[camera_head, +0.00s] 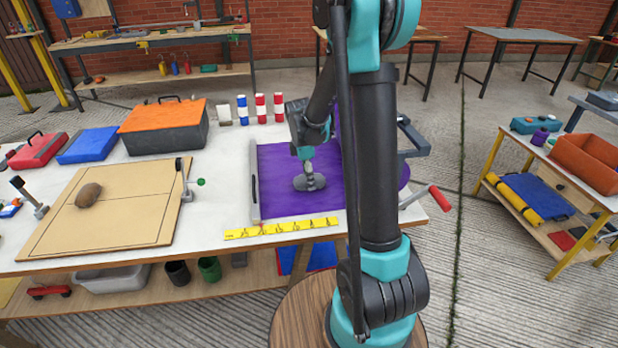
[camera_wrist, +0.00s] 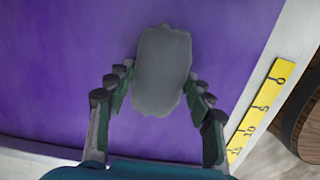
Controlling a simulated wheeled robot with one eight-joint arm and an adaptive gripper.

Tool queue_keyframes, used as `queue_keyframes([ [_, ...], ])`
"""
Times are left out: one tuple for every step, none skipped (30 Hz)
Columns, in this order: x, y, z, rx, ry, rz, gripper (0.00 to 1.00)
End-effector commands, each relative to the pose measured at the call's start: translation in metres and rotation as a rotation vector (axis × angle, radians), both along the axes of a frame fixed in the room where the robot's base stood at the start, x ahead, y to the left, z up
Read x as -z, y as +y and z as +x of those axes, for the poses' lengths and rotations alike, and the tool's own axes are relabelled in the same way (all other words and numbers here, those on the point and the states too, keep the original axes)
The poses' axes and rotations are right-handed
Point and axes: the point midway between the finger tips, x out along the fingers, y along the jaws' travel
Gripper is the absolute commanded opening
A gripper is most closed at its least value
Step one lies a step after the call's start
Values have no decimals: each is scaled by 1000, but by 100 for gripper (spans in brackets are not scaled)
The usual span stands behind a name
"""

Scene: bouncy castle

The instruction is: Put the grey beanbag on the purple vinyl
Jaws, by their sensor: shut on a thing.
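The grey beanbag (camera_wrist: 162,72) is between the fingers of my gripper (camera_wrist: 160,92) in the wrist view. The fingers are shut on its sides. In the head view the beanbag (camera_head: 310,183) shows below my gripper (camera_head: 309,168), over the purple vinyl (camera_head: 280,205). The purple vinyl (camera_wrist: 60,75) fills most of the wrist view behind the beanbag. I cannot tell whether the beanbag touches the vinyl or hangs just above it. My arm hides part of the vinyl's right side.
A yellow ruler (camera_head: 282,228) lies along the vinyl's front edge. A pale bar (camera_head: 254,182) stands at its left edge. Left of it are a tan board (camera_head: 130,205) with a brown beanbag (camera_head: 88,195) and an orange-topped box (camera_head: 165,127). Striped cylinders (camera_head: 261,109) stand behind.

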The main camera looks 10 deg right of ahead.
Motion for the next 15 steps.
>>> queue_keyframes([
  [0, 0, 0, 0, 0, 0, 0],
  [0, 0, 0, 0, 0, 0, 0],
  [1, 0, 0, 0, 0, 0, 0],
  [2, 0, 0, 0, 0, 0, 0],
  [3, 0, 0, 0, 0, 0, 0],
  [4, 0, 0, 0, 0, 0, 0],
  [5, 0, 0, 0, 0, 0, 0],
  [5, 0, 0, 0, 0, 0, 55],
  [5, 0, 0, 0, 0, 0, 60],
  [5, 0, 0, 0, 0, 0, 63],
  [5, 0, 0, 0, 0, 0, 67],
  [5, 0, 0, 0, 0, 0, 72],
  [5, 0, 0, 0, 0, 0, 73],
  [5, 0, 0, 0, 0, 0, 73],
  [5, 0, 0, 0, 0, 0, 73],
])
